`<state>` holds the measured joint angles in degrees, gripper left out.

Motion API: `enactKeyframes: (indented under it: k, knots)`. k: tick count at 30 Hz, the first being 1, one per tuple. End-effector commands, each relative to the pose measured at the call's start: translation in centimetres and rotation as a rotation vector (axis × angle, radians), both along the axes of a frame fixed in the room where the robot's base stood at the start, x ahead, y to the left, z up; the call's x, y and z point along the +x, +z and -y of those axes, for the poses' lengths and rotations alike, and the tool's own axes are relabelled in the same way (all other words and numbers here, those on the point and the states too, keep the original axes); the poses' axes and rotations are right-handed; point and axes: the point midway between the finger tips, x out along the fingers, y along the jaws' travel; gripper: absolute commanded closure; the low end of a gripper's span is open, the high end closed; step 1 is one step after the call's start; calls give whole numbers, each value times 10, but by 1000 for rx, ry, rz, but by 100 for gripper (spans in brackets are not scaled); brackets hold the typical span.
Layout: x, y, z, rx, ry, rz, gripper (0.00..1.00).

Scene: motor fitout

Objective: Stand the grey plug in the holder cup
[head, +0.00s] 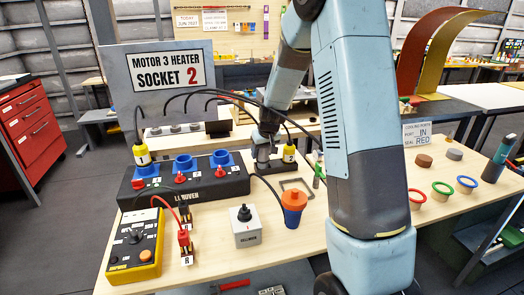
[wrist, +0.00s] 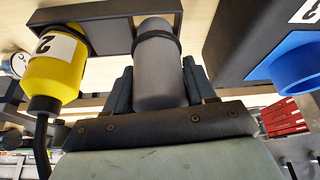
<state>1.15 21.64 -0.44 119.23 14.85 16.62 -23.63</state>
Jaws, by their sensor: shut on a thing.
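My gripper (wrist: 160,85) is shut on the grey plug (wrist: 158,75), a smooth grey cylinder that lies between the two dark fingers in the wrist view. A dark band (wrist: 157,32) crosses the plug near its far end. In the head view my gripper (head: 263,145) is behind the long black socket box, just left of a yellow plug marked 2 (head: 289,153). That yellow plug also shows left of the grey plug in the wrist view (wrist: 55,68). A dark holder block (head: 300,168) is close under them. I cannot tell whether the grey plug is inside a cup there.
The black socket box (head: 215,185) with blue sockets stands at left; one blue socket (wrist: 298,68) is close on the right in the wrist view. Cables hang overhead.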

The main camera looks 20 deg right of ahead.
Motion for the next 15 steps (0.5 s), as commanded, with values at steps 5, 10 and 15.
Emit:
enactKeyframes:
  k: [5,10,15]
  knots:
    - [0,-3,0,0,0,1,80]
    - [0,-7,1,0,-1,1,80]
    - [0,-10,1,-1,-1,0,80]
